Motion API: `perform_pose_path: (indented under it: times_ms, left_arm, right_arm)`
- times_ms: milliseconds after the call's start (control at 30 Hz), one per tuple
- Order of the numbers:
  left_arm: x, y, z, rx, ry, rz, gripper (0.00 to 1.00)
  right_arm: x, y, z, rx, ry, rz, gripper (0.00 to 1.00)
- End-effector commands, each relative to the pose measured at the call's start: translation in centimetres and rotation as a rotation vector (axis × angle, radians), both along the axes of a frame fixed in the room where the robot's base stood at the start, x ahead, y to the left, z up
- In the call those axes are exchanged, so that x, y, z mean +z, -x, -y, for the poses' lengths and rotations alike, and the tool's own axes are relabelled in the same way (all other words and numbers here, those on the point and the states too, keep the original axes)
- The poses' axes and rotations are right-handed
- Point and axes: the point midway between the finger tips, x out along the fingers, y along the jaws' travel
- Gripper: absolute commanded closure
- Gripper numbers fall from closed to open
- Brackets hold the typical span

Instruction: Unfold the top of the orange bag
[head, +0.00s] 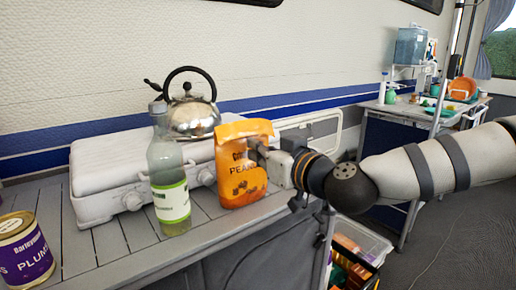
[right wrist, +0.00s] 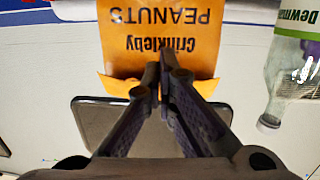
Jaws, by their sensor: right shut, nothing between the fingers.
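The orange bag (head: 238,188) stands upright on the slatted counter, with dark "PEANUTS" lettering on its front. Its top edge looks like a lighter band folded over toward the front. In the right wrist view the bag (right wrist: 190,45) appears upside down, its top end flaring out at the sides. My right gripper (head: 258,149) is at the upper right of the bag, its fingers partly over the lettering. In the right wrist view its fingertips (right wrist: 160,72) are together with nothing between them, in front of the bag's top end. Whether they touch it I cannot tell. My left gripper is out of view.
A clear green-labelled bottle (head: 169,170) stands just left of the bag. A white camp stove (head: 100,180) with a steel kettle (head: 194,118) is behind. A purple plum can (head: 25,250) is at the far left. The counter's front strip (head: 110,250) is partly clear.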

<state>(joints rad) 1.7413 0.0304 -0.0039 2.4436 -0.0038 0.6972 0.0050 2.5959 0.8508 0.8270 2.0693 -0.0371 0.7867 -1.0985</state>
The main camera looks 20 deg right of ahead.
Motion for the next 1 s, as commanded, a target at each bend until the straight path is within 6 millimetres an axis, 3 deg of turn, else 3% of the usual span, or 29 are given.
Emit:
perform_pose_path:
  times_ms: [167, 467, 1000]
  left_arm:
    - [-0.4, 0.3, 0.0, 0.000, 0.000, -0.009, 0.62]
    - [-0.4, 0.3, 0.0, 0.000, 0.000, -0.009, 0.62]
    - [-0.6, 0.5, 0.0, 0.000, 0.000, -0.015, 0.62]
  right_arm:
    - [-1.2, 0.0, 0.0, 0.000, 0.001, -0.002, 1.00]
    - [-1.2, -0.1, 0.0, 0.001, 0.001, 0.000, 1.00]
    - [-1.2, -2.4, -0.7, 0.001, 0.000, -0.001, 1.00]
